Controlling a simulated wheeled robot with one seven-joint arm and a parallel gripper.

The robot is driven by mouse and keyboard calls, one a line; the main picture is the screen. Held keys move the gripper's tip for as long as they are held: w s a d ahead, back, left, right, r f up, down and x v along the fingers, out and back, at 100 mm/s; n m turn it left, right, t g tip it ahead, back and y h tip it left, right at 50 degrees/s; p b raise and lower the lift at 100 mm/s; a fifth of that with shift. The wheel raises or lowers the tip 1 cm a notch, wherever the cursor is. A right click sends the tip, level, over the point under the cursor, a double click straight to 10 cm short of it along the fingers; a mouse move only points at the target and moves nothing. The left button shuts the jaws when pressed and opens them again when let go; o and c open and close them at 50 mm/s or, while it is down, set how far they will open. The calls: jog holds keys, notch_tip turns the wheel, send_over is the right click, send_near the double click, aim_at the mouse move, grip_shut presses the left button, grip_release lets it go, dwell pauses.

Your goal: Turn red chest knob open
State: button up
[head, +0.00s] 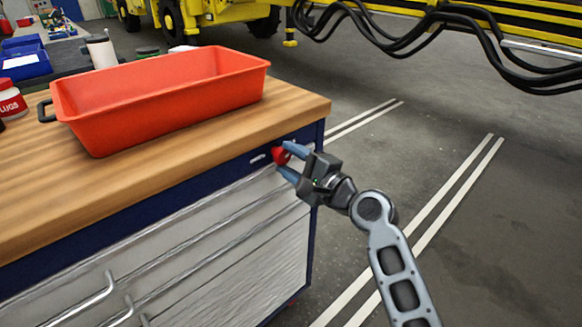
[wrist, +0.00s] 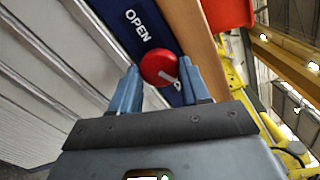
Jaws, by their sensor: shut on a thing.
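The red knob (head: 280,156) sits on the dark blue front strip of the chest, near its right corner. In the wrist view the round red knob (wrist: 159,66) has a white pointer mark, and the word OPEN is printed on the blue panel to its upper left. My gripper (head: 284,162) reaches the knob from the right, with its blue fingers on either side of it. In the wrist view the fingers of my gripper (wrist: 157,85) are closed on the knob. A second label by the right finger is mostly hidden.
An orange-red bin (head: 165,95) stands on the chest's wooden top (head: 190,150). Grey drawers (head: 200,250) with metal handles lie below the blue strip. The floor (head: 430,190) right of the chest is open. A yellow machine with black hoses (head: 400,40) stands behind.

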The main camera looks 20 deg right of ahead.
jog(key=shift+n+b, duration=1.1)
jog(key=shift+n, duration=0.9)
jog(key=o, duration=1.1)
jog(key=shift+c, duration=0.2)
jog(key=v, duration=0.8)
jog(key=shift+b, duration=0.3)
